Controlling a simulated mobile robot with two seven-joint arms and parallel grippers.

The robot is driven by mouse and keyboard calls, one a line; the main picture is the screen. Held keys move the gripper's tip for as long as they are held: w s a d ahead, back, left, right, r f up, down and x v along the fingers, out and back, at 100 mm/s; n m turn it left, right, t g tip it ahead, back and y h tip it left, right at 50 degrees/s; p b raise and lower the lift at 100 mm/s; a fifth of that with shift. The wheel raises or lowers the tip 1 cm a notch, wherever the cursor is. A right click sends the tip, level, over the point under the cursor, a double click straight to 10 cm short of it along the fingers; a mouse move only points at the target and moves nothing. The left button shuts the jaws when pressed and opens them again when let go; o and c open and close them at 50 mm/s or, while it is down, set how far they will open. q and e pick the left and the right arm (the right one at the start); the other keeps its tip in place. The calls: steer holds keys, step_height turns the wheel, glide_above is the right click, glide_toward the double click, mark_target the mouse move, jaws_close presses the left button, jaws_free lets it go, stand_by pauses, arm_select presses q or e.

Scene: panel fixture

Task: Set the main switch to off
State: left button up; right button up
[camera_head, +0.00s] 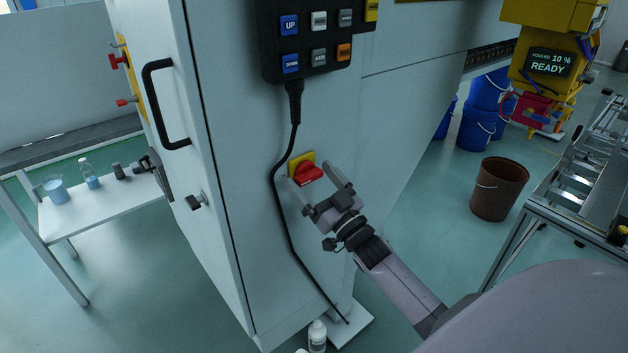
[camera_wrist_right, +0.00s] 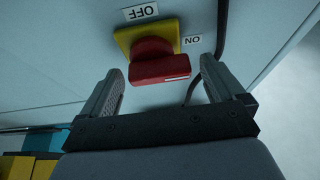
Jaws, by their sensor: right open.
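The main switch (camera_head: 307,172) is a red rotary handle on a yellow square plate on the pale cabinet face. In the right wrist view the red handle (camera_wrist_right: 160,68) lies roughly across the picture, with a white mark at its right end, on the side of the ON label (camera_wrist_right: 192,41). The OFF label (camera_wrist_right: 140,12) is above the plate. My right gripper (camera_head: 309,176) is open, with one finger on either side of the handle. Gaps show between the fingers and the handle in the wrist view. My left gripper is not in view.
A black cable (camera_head: 273,200) hangs down the cabinet left of the switch from a button pendant (camera_head: 315,40). A black door handle (camera_head: 163,105) stands out at the left. A white bottle (camera_head: 317,336) is on the floor below. A brown bucket (camera_head: 499,188) stands at the right.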

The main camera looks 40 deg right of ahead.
steer(key=c, duration=1)
steer(key=shift+c, duration=0.2)
steer(key=shift+n+y, duration=0.4)
steer(key=shift+n, duration=0.1)
steer(key=n+y, duration=0.1)
steer(key=n, duration=0.1)
steer(key=n+g+y, duration=0.1)
steer(key=n, duration=0.2)
steer(key=shift+y+b, duration=0.3)
steer(key=shift+b, duration=0.05)
steer(key=n+g+y, duration=0.1)
steer(key=n, duration=0.2)
steer(key=n+y, duration=0.1)
steer(key=n, duration=0.2)
steer(key=shift+d+f+n+g+y, duration=0.1)
steer(key=shift+d+n+g+y, duration=0.1)
steer(key=shift+n+g+y, duration=0.15)
steer(key=n+g, duration=0.1)
steer(key=n, duration=0.1)
steer(key=n+g+p, duration=0.1)
steer(key=n, duration=0.2)
steer(key=shift+y, duration=0.35)
steer(key=shift+d+f+n+g+p, duration=0.1)
steer(key=shift+n+g+p, duration=0.4)
steer(key=shift+n, duration=0.75)
steer(key=shift+d+n+g+p, duration=0.1)
steer(key=shift+n+g+p, duration=0.35)
steer(key=shift+n, duration=0.75)
